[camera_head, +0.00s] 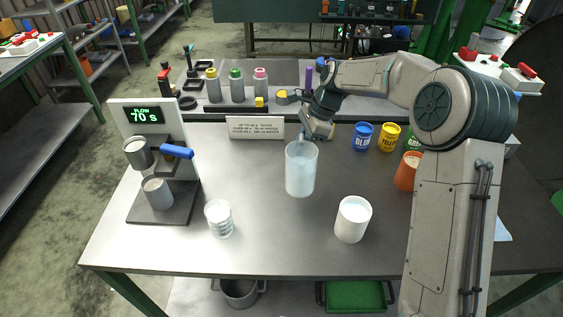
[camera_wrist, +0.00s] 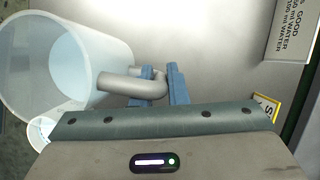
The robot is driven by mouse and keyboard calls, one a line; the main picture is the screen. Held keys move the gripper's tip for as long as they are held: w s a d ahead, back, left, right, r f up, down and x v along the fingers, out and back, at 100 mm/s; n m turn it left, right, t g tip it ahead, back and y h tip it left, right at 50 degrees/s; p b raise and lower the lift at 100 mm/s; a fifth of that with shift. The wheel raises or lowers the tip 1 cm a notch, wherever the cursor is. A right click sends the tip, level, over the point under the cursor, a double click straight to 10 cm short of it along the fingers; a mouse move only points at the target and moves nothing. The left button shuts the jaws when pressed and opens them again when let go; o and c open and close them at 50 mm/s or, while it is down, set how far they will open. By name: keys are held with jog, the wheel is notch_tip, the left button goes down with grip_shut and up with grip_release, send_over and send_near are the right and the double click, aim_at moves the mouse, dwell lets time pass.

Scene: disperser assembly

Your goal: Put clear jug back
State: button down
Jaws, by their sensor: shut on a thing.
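The clear jug (camera_head: 300,170) is a translucent cylinder with liquid in its lower part, upright near the middle of the table. My gripper (camera_head: 306,140) is at its far side, below my wrist. In the wrist view, the blue fingers of my gripper (camera_wrist: 160,86) are shut on the jug's grey handle (camera_wrist: 115,83). The jug (camera_wrist: 80,70) fills the left of that view, with its open mouth partly visible. I cannot tell whether its base touches the table or is slightly raised.
A white cup (camera_head: 352,220) and a small marked beaker (camera_head: 219,219) stand in front. The flow stand (camera_head: 150,130) with two cups is at left. A sign (camera_head: 256,128) stands behind. Blue (camera_head: 362,137) and yellow (camera_head: 389,138) cans and an orange cup (camera_head: 405,172) are at right.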

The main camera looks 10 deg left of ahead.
jog(key=shift+a+f+p, duration=0.25)
jog(key=shift+a+f, duration=0.65)
jog(key=shift+f, duration=0.3)
jog(key=shift+a+f+p, duration=0.3)
jog(key=shift+a+f, duration=0.65)
jog(key=shift+f, duration=0.25)
jog(key=shift+a+f+p, duration=0.25)
jog(key=shift+a+f, duration=0.65)
jog(key=shift+f, duration=0.3)
jog(key=shift+f, duration=0.1)
jog(key=c, duration=1.4)
grip_release()
jog(key=shift+c, duration=0.2)
